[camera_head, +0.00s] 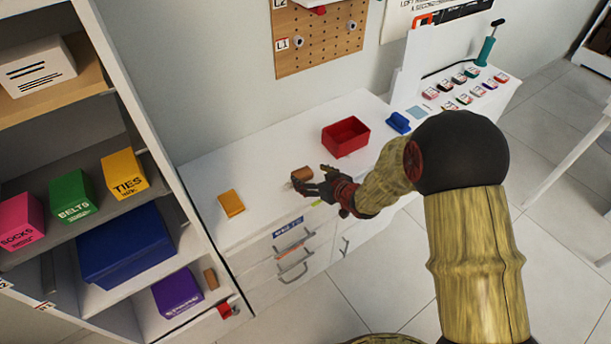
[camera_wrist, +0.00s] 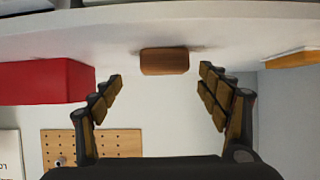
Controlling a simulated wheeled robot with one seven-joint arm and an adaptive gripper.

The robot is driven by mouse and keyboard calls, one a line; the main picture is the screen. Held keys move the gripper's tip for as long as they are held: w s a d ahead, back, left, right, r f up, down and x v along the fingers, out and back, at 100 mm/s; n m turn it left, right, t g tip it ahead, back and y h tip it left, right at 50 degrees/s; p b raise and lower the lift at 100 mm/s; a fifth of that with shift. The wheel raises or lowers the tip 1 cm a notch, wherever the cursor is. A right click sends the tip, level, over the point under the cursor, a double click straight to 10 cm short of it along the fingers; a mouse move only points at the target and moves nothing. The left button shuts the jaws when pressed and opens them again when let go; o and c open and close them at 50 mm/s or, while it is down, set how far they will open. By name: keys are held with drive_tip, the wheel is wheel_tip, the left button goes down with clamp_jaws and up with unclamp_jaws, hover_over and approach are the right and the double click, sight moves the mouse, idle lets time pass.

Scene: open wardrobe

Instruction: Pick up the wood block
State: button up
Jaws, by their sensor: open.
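The wood block (camera_head: 301,174) is a small brown block on the white counter, near its front edge. It also shows in the wrist view (camera_wrist: 165,61), upper middle, between the lines of the two fingers. My gripper (camera_head: 312,179) is open and empty, close beside the block at its right. In the wrist view my gripper (camera_wrist: 162,76) has its padded fingers spread wider than the block, with a gap on each side. The fingers partly cover the block in the head view. I cannot tell whether the fingertips reach past its near face.
A red bin (camera_head: 346,137) stands behind my gripper, with a blue object (camera_head: 398,122) to its right. An orange item (camera_head: 231,203) lies left on the white counter (camera_head: 265,160). Another brown block (camera_head: 210,278) is in the wardrobe beside a purple box (camera_head: 178,293).

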sight(303, 173)
drive_tip(key=b+x, duration=0.1)
drive_tip(key=x, duration=0.1)
drive_tip(key=b+x, duration=0.1)
drive_tip(key=x, duration=0.2)
drive_tip(key=shift+s+a+r, duration=0.1)
drive_tip(key=shift+s+a, duration=0.05)
drive_tip(key=shift+a, duration=0.15)
drive_tip(key=shift+r, duration=0.1)
drive_tip(key=shift+c, duration=0.5)
drive_tip(key=c, duration=1.1)
drive_tip(key=shift+c, duration=0.4)
